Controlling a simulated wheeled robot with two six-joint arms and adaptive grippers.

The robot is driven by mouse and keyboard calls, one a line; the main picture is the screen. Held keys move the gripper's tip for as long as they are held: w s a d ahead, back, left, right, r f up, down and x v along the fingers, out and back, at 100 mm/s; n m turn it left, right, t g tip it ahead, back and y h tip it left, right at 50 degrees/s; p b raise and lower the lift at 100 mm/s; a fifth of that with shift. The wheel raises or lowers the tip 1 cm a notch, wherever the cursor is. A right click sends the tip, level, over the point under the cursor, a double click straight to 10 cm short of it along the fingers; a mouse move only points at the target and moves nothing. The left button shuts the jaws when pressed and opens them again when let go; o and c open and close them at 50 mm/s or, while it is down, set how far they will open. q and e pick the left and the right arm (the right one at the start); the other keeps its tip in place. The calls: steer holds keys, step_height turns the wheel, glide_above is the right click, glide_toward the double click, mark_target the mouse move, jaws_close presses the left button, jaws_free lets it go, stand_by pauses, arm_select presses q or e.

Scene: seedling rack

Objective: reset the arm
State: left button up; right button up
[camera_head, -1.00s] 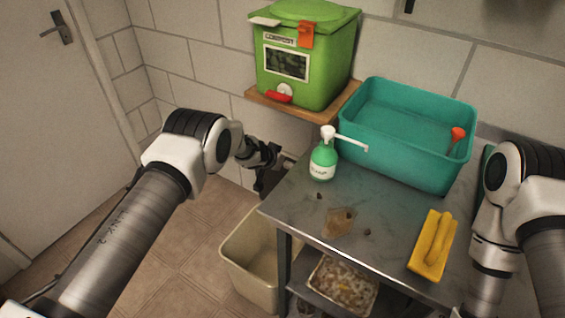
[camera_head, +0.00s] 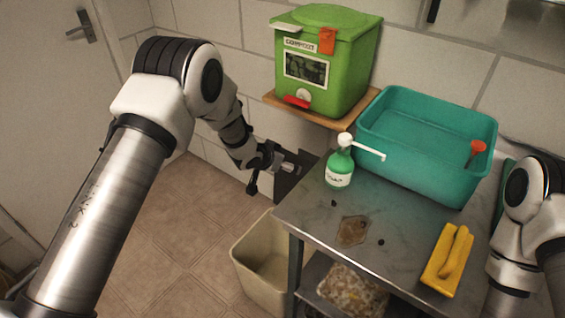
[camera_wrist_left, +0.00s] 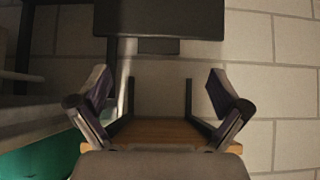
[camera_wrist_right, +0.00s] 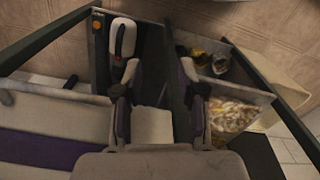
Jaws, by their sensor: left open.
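My left arm comes in from the left in the head view. Its gripper (camera_head: 272,172) hangs left of the metal table, near the table's back left corner and below the wooden shelf. In the left wrist view the left gripper (camera_wrist_left: 160,88) has its fingers wide apart with nothing between them. My right arm stands at the right edge of the head view, with its gripper out of that frame. In the right wrist view the right gripper (camera_wrist_right: 160,85) has its fingers parted, with a gap and no held object visible.
A green compost bin (camera_head: 325,65) sits on a wooden shelf (camera_head: 352,112). A beige bin (camera_head: 262,270) stands on the floor.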

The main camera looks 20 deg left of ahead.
stand_by(0.3)
arm_select(q)
steer(key=s+a+f+n+g, duration=0.1)
steer(key=s+f+g, duration=0.1)
steer(key=s+f, duration=0.7)
steer(key=s+a+f+n+g, duration=0.1)
steer(key=s+f+n+g, duration=0.15)
steer(key=s+f, duration=0.65)
steer(key=s+a+r+g+y, duration=0.1)
steer(key=s+a+g, duration=0.1)
steer(key=s, duration=1.1)
steer(key=s+a+r+g+y, duration=0.2)
steer(key=s, duration=1.2)
steer(key=shift+s+n+p, duration=0.2)
steer(key=shift+n+p, duration=0.15)
steer(key=shift+n, duration=0.1)
